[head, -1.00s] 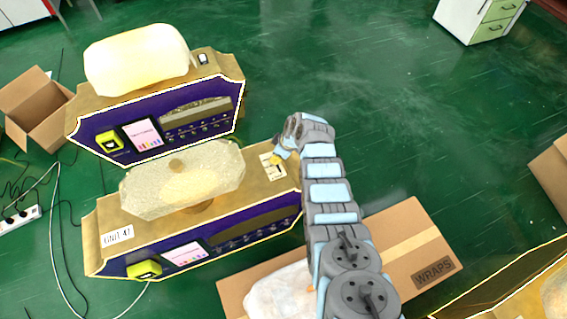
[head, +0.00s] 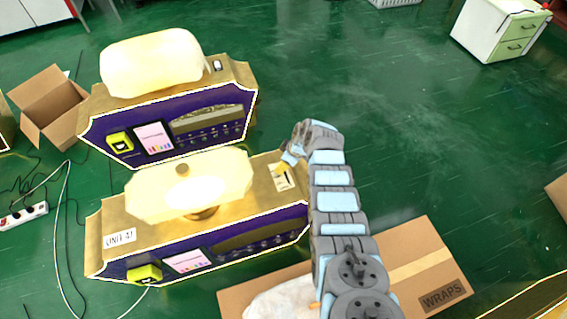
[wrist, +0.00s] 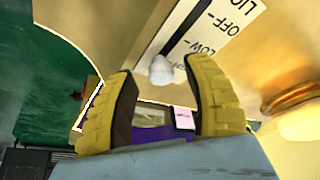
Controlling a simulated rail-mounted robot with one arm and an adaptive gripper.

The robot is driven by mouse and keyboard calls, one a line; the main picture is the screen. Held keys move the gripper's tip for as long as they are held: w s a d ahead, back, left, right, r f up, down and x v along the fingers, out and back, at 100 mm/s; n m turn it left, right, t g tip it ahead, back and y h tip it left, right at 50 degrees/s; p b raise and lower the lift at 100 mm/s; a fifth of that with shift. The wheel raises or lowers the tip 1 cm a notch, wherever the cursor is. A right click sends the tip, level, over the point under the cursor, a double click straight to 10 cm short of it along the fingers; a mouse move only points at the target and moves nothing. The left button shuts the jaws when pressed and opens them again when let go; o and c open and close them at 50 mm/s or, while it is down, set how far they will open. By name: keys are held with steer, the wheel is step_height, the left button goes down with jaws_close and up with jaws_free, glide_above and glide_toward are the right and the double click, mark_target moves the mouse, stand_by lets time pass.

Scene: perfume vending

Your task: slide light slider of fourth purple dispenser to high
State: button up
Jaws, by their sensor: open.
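The near purple dispenser (head: 120,263) has a gold top and a tag that seems to read "UNIT 41". Its large cream lamp (head: 190,182) glows brightly. The light slider plate (head: 281,177) is at the right end of the top. In the wrist view, the plate (wrist: 190,25) shows "OFF" and "LOW" beside a black slot. My gripper (head: 291,159) is at the plate. In the wrist view its yellow fingers are open (wrist: 160,82), either side of the knob, contact unclear.
Another purple dispenser (head: 100,120) with a lit lamp stands behind. An open cardboard box (head: 50,105) and cables lie at the left. A "WRAPS" box (head: 400,250) is at the front right. The green floor at back right is mostly clear.

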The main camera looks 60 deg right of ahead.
steer(key=shift+r, duration=0.15)
steer(key=shift+d+r, duration=0.1)
steer(key=shift+r, duration=0.2)
steer(key=shift+v, duration=1)
steer(key=v, duration=0.9)
steer(key=shift+s, duration=0.2)
